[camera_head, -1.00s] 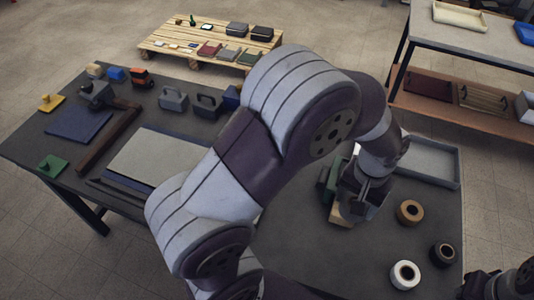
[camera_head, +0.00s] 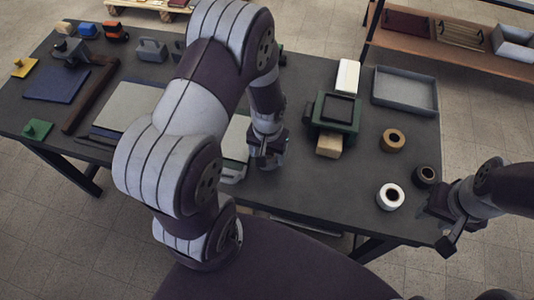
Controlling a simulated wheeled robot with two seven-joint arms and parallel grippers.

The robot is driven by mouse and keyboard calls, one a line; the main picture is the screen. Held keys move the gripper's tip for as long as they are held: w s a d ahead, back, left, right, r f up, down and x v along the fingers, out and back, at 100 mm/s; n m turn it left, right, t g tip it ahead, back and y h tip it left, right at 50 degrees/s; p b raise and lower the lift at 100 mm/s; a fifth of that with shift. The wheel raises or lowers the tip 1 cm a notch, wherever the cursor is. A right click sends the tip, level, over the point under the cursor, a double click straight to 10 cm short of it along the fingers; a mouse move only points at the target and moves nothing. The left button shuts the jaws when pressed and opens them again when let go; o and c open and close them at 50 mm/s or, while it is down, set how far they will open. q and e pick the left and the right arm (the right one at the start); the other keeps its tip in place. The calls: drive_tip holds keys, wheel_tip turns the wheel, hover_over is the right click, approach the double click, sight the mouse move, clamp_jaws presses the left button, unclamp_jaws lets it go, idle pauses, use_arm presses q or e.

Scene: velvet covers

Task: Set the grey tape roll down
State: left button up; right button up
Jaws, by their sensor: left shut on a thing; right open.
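My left gripper (camera_head: 264,160) points down over the middle of the table, left of the green device. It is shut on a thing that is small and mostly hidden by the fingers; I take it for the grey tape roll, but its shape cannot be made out. My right gripper (camera_head: 440,226) is open and empty at the table's right front corner. A brown tape roll (camera_head: 383,141), a black tape roll (camera_head: 417,178) and a white tape roll (camera_head: 381,200) lie on the right part of the table (camera_head: 325,195).
A green device (camera_head: 319,112) with a wooden block (camera_head: 329,146) in front stands right of my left gripper. A white box (camera_head: 347,76) and a grey tray (camera_head: 405,107) are behind. My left arm hides part of the table's middle.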

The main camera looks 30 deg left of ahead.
sight(268, 154)
use_arm(q)
drive_tip(key=shift+f, duration=1.2)
drive_tip(key=shift+f, duration=0.1)
drive_tip(key=o, duration=1.1)
drive_tip(key=shift+c, duration=0.2)
wheel_tip(268, 154, up, 12)
drive_tip(key=shift+f, duration=0.1)
drive_tip(key=s+d+r+m+t, duration=0.1)
drive_tip(key=s+d+r, duration=0.2)
drive_tip(key=r, duration=0.3)
drive_tip(key=shift+s+m, duration=0.4)
drive_tip(key=shift+s, duration=0.3)
drive_tip(key=shift+w+f, duration=0.1)
